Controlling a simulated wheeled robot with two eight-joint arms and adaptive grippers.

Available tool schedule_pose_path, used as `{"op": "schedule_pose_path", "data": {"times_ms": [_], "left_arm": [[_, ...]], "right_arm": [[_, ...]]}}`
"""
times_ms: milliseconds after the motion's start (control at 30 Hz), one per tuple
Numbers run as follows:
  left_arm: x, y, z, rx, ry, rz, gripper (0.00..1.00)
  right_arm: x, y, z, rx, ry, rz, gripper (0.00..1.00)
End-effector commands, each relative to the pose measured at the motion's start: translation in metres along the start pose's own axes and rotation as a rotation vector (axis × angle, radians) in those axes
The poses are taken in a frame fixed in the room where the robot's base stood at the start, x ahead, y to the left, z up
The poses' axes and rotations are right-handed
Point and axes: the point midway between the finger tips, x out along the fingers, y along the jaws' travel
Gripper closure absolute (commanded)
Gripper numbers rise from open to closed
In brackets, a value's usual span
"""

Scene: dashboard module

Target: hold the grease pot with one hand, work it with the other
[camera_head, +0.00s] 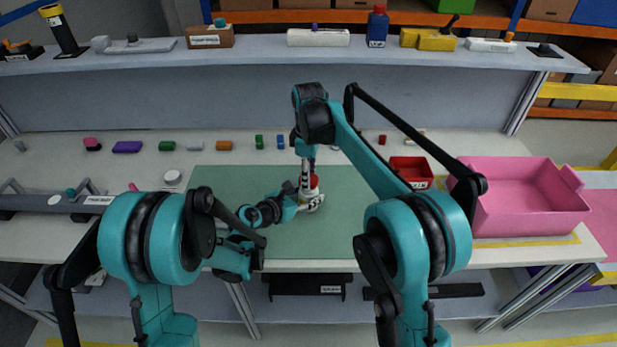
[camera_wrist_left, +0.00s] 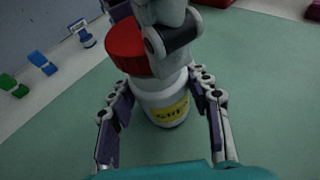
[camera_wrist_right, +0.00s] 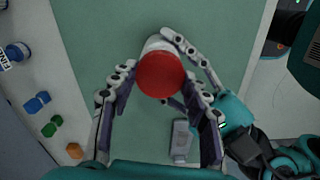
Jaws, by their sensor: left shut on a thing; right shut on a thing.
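The grease pot (camera_head: 314,182) is a white pot with a red lid and a yellow label. It stands upright over the green mat (camera_head: 340,235); whether it touches the mat is hidden. My left gripper (camera_head: 306,202) is shut around the white body from the left side. The body and label (camera_wrist_left: 168,108) show between its fingers in the left wrist view. My right gripper (camera_head: 309,168) comes from above and is shut on the red lid (camera_wrist_right: 160,75). The fingers of both grippers hide parts of the pot.
A small red bin (camera_head: 411,184) and a large pink crate (camera_head: 530,210) stand to the right. Several small coloured parts line the bench behind the mat. A raised shelf (camera_head: 260,55) with labelled items spans the back. The mat's right part is clear.

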Motion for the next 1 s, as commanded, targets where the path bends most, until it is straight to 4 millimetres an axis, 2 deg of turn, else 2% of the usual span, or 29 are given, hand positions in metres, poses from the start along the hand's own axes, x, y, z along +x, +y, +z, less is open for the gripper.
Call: {"op": "schedule_pose_path", "data": {"times_ms": [267, 600, 867, 900, 967, 1000], "left_arm": [[0.0, 0.0, 0.0, 0.0, 0.0, 0.0, 1.0], [0.0, 0.0, 0.0, 0.0, 0.0, 0.0, 1.0], [0.0, 0.0, 0.0, 0.0, 0.0, 0.0, 1.0], [0.0, 0.0, 0.0, 0.0, 0.0, 0.0, 0.46], [0.0, 0.0, 0.0, 0.0, 0.0, 0.0, 0.3], [0.0, 0.0, 0.0, 0.0, 0.0, 0.0, 0.27]], "right_arm": [[-0.001, 0.0, 0.0, 0.0, 0.0, 0.0, 0.88], [-0.036, 0.0, 0.0, 0.0, 0.0, 0.0, 0.88], [-0.041, 0.0, 0.0, 0.0, 0.0, 0.0, 0.88], [-0.041, 0.0, 0.0, 0.0, 0.0, 0.0, 0.88], [-0.041, 0.0, 0.0, 0.0, 0.0, 0.0, 0.88], [-0.04, 0.0, 0.0, 0.0, 0.0, 0.0, 0.88]]}}
